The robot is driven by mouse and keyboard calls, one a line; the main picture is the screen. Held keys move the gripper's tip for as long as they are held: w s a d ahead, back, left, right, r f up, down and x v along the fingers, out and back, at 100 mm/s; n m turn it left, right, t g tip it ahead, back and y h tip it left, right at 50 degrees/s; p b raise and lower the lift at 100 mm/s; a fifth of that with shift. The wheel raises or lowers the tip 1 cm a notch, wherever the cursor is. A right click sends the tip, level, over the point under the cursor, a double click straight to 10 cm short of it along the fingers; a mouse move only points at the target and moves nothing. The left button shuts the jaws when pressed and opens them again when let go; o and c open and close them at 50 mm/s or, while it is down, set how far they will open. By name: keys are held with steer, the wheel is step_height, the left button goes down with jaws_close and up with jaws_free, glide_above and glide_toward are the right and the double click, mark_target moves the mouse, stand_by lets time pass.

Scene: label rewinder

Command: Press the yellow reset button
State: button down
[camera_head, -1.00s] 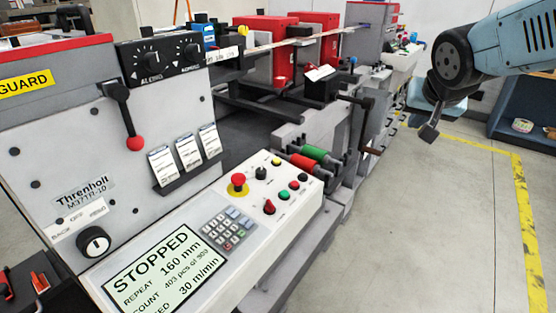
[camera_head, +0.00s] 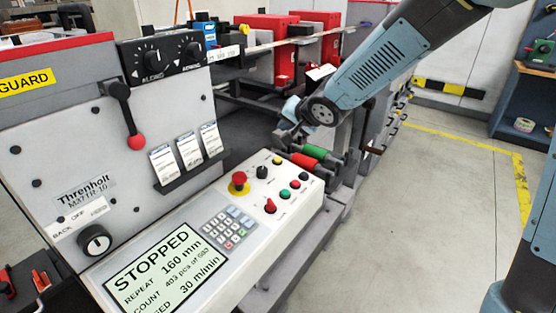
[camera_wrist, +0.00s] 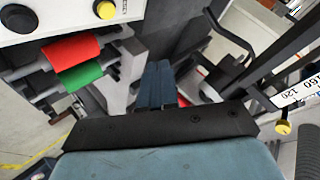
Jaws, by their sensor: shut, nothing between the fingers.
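The yellow reset button (camera_head: 277,160) is a small round cap at the far edge of the sloped white control panel (camera_head: 290,227). In the wrist view the yellow button (camera_wrist: 105,9) shows at the top, beside a black knob. My gripper (camera_head: 283,137) is just beyond that panel edge in the head view, close to the button but apart from it. In the wrist view my gripper's fingers (camera_wrist: 156,84) are together and empty, pointing past the red and green rollers rather than at the button. The fingertips are small and partly unclear in the head view.
A red emergency stop (camera_head: 238,179) on a yellow base, a black knob (camera_head: 262,172) and several coloured buttons share the panel. Red and green rollers (camera_head: 314,152) lie just beyond it. A lever with a red ball (camera_head: 136,142) stands at left. The floor at right is free.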

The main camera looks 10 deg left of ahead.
steer(key=shift+f, duration=0.15)
steer(key=shift+w+a+f, duration=0.1)
steer(key=shift+a+f, duration=0.1)
steer(key=shift+f, duration=1.2)
steer(key=shift+w+a+f, duration=0.1)
steer(key=shift+a+f, duration=0.05)
steer(key=shift+f, duration=1.25)
steer(key=shift+w+a+f, duration=0.1)
steer(key=shift+a+f, duration=0.1)
steer(key=shift+f, duration=1.2)
steer(key=shift+f, duration=0.1)
steer(key=shift+f, duration=0.3)
steer(key=shift+f, duration=0.45)
steer(key=shift+r, duration=0.9)
steer(key=shift+r, duration=0.1)
steer(key=shift+s+d+r, duration=0.1)
steer(key=shift+d+r, duration=0.1)
steer(key=shift+r, duration=1)
steer(key=shift+s+d+r, duration=0.1)
steer(key=shift+d+r, duration=0.05)
steer(key=shift+r, duration=1)
